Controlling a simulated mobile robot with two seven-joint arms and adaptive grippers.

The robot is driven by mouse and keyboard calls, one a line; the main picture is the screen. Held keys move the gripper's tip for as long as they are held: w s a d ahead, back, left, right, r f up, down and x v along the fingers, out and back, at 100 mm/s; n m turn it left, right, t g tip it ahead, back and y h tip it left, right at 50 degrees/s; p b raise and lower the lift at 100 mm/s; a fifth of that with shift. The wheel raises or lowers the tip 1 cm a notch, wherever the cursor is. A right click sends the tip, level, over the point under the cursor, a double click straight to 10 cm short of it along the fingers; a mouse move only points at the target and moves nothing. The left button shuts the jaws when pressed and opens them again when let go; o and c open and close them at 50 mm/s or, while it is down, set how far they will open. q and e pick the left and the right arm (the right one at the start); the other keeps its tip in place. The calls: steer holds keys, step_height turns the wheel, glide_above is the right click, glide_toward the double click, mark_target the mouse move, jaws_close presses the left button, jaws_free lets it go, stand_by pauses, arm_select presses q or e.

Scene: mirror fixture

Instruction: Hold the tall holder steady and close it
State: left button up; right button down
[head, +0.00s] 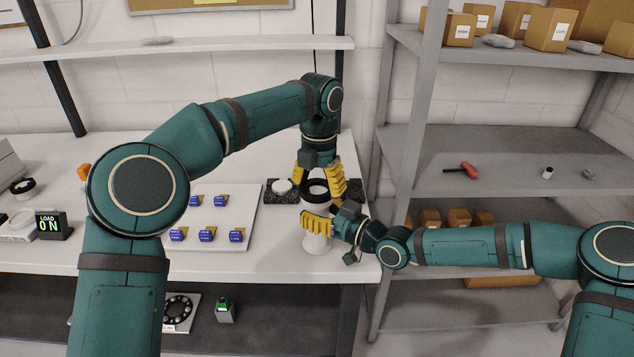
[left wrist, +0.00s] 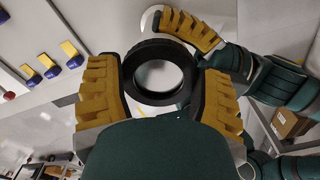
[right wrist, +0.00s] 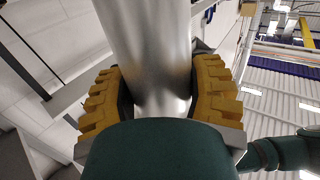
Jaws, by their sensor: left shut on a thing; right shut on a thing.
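The tall holder (head: 317,242) is a pale, upright cylinder near the table's front right corner. My right gripper (head: 318,224) is shut around its side from the right. In the right wrist view the holder (right wrist: 150,50) is a shiny metal cylinder between the yellow fingers. My left gripper (head: 320,188) points down and is shut on a black ring (left wrist: 128,72), which shows dark at the top of the holder in the head view. A pale curved edge (left wrist: 150,18) shows beyond the ring, beside my right finger. Whether ring and holder touch, I cannot tell.
A dark speckled block (head: 356,188) with a white disc (head: 282,187) stands just behind. A pale tray (head: 247,205) with several blue pieces lies to the left. A grey shelf rack (head: 500,150) stands close on the right.

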arm_select(q)
steer(key=shift+s+d+f+m, duration=0.1)
steer(key=shift+m, duration=0.5)
steer(key=shift+r, duration=0.2)
steer(key=shift+c, duration=0.2)
steer(key=o, duration=1)
steer(key=shift+c, duration=0.2)
steer(key=shift+r, duration=0.1)
steer(key=shift+r, duration=2.15)
